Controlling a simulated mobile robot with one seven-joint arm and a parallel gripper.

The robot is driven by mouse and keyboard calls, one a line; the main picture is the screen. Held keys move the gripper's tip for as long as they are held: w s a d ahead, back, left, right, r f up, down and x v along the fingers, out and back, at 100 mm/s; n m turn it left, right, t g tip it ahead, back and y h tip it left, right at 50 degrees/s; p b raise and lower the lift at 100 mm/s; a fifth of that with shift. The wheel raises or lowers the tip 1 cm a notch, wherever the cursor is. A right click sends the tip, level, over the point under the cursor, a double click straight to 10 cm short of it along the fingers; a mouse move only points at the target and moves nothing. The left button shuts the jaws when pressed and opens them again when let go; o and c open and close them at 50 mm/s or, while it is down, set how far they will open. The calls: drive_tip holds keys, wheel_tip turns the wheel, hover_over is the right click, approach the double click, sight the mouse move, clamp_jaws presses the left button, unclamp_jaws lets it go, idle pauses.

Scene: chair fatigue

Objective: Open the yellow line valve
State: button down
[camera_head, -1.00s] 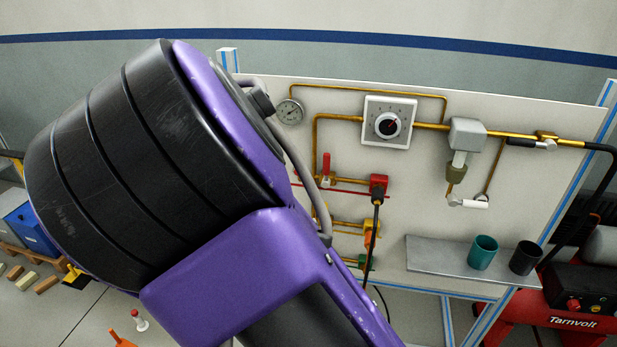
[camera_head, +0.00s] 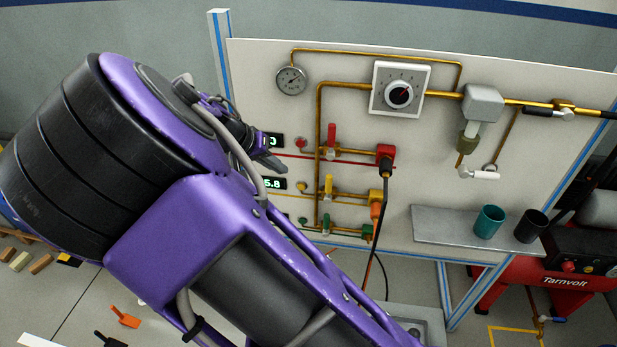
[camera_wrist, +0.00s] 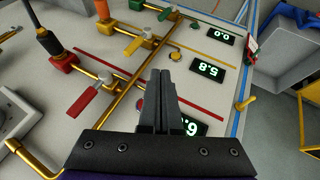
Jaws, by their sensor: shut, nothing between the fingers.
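The yellow line valve has a yellow lever (camera_head: 328,187) standing upright, across its brass branch pipe, in the middle row of the panel in the head view. In the wrist view the yellow lever (camera_wrist: 134,46) lies beyond the fingertips, up and to the left. My gripper (camera_wrist: 165,72) is shut and empty, its fingers together in front of the panel. In the head view my gripper (camera_head: 272,163) is left of the valve, near the displays, apart from the lever. The yellow row display (camera_wrist: 206,69) reads 5.8.
A red lever (camera_head: 331,136) sits above and a green lever (camera_head: 326,223) below the yellow one. A red hose fitting (camera_head: 385,153) and hoses hang to the right. A grey shelf (camera_head: 440,227) holds a teal cup (camera_head: 488,221) and a black cup (camera_head: 530,226).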

sight(329, 188)
drive_tip(key=w+d+f, duration=0.3)
drive_tip(key=d+f, duration=0.4)
drive_tip(key=d, duration=0.1)
drive_tip(key=shift+w+d+f, duration=0.35)
drive_tip(key=shift+w+f, duration=0.05)
drive_tip(key=shift+d+y+b, duration=0.2)
drive_tip(key=shift+y+b, duration=0.1)
